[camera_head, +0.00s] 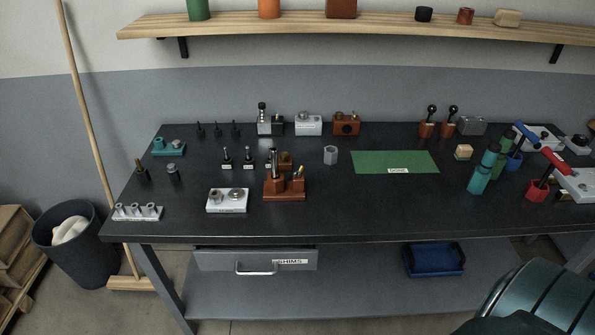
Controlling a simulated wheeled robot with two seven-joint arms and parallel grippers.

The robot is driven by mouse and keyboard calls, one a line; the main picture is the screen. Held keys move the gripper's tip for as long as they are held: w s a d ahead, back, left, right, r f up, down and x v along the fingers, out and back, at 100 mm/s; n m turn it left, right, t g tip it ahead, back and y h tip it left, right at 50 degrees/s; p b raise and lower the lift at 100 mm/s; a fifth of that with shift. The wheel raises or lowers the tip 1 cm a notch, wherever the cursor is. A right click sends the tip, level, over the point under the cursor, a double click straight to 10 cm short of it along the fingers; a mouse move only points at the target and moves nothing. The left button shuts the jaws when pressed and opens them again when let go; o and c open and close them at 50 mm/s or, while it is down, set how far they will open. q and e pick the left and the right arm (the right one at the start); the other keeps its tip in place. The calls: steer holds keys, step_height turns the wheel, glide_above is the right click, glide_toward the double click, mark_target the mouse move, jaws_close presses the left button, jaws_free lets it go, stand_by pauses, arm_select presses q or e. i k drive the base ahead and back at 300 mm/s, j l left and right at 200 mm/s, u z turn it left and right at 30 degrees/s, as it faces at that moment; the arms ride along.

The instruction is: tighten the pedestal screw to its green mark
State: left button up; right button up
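I cannot pick out the pedestal screw or its green mark for certain at this size. A brown block stand (284,190) near the bench's front middle carries an upright dark and metal post and a small yellow-topped piece. To its left a white block (227,201) has round metal parts on top. Neither of my grippers is in view. A dark teal rounded part of my own body fills the lower right corner.
The dark bench (385,205) has free room at its front middle. A green mat (395,162) lies towards the back. Red-handled (537,188) and blue-handled tools and teal cylinders (480,178) crowd the right. A shut drawer (256,259) labelled SHIMS hangs below.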

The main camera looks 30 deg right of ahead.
mark_target(299, 174)
steer(key=j+z, duration=0.1)
steer(key=z, duration=1.5)
steer(key=k+j, duration=0.2)
steer(key=k, duration=0.2)
